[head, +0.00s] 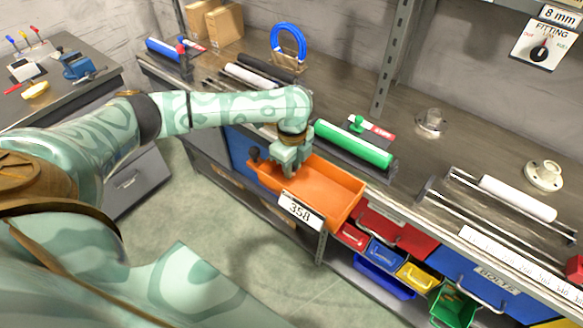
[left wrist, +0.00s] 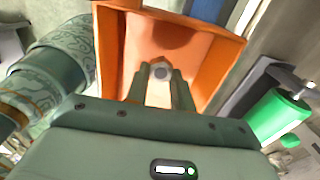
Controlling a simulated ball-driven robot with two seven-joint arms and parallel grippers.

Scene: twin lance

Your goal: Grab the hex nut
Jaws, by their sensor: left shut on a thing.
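In the left wrist view a small grey hex nut (left wrist: 161,72) sits between the fingertips of my left gripper (left wrist: 161,78), which is shut on it. The orange bin (left wrist: 108,60) lies beyond the fingers. In the head view my left gripper (head: 287,170) reaches down into the left part of the orange bin (head: 340,190), which carries a tag reading 358. The nut is hidden there by the gripper. I cannot tell whether the nut touches the bin floor. My right gripper is not in view.
A green cylinder (head: 352,145) lies on the workbench behind the bin. Small red, blue and yellow bins (head: 415,277) hang to the right below the bench edge. A white rod (head: 517,198) lies on rails at the right. The floor (head: 240,245) in front is clear.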

